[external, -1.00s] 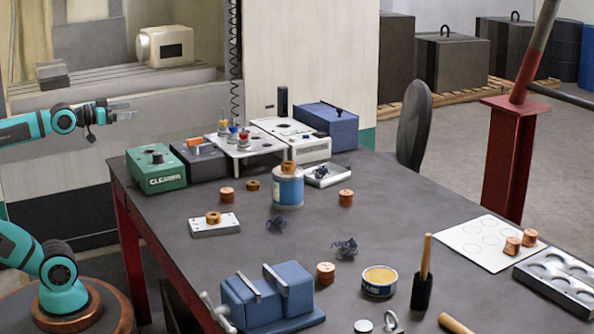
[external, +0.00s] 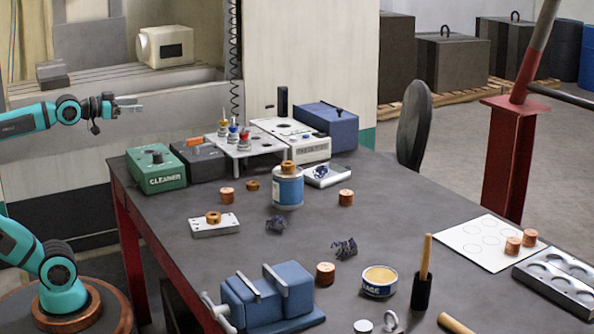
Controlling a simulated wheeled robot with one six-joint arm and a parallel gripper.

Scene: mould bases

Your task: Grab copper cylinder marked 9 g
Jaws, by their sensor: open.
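Several copper cylinders stand on the dark table. One is at the left (external: 227,195), one right of the blue can (external: 346,198), one beside the vise (external: 325,273). My gripper (external: 138,104) is open and empty, held in the air left of the table, in front of the machine and apart from every cylinder.
A blue can (external: 288,190) carries a copper-coloured ring. A blue vise (external: 268,298), a tin (external: 380,281) and an upright wooden-handled tool (external: 425,270) occupy the front. A green cleaner box (external: 156,168) and other instruments line the back.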

